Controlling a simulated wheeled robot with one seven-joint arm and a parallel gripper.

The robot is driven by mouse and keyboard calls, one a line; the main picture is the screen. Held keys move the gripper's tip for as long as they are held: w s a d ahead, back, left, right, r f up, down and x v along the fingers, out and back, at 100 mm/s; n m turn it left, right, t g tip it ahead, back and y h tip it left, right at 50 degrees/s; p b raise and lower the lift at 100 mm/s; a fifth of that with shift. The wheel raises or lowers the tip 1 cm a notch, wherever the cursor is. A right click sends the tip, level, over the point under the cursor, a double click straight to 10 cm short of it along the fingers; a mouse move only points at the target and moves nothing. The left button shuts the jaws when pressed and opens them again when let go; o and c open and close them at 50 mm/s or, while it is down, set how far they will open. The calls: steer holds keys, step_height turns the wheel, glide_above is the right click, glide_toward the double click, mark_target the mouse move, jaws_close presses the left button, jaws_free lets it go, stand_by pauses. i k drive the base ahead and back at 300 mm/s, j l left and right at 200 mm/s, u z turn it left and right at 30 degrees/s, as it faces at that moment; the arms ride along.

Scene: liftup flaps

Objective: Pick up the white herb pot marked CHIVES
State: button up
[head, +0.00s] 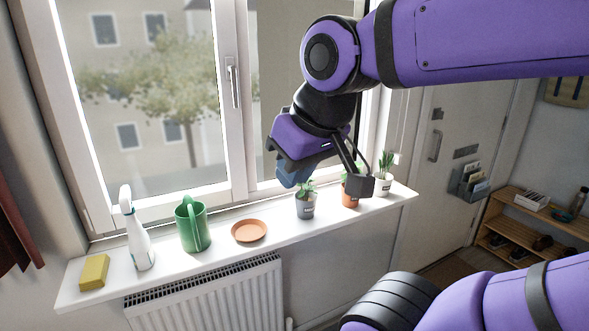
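A white pot with upright green leaves (383,185) stands at the right end of the windowsill; its label is too small to read. A terracotta pot (350,197) stands to its left, partly hidden by my gripper. A grey pot with a leafy plant (306,206) stands further left. My gripper (326,182) hangs over the right part of the sill, left of the white pot. Its dark right finger is in front of the terracotta pot, and a blue block shows at its left side. The gripper looks open, with nothing clearly held.
The white sill (220,257) also bears a yellow sponge (94,272), a spray bottle (137,235), a green watering can (193,226) and an empty terracotta saucer (249,231). The window stands behind, a radiator (215,300) below. A shoe rack (535,225) is at right.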

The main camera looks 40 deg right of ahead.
mark_target(382, 185)
steer(key=z, duration=0.4)
steer(key=l+z, duration=0.15)
steer(key=z, duration=0.2)
steer(key=l+z, duration=0.1)
steer(key=z, duration=0.3)
steer(key=l+z, duration=0.1)
steer(key=z, duration=0.3)
steer(key=i+j+u, duration=0.2)
steer(key=i, duration=0.25)
steer(key=i+u, duration=0.15)
steer(key=i, duration=0.3)
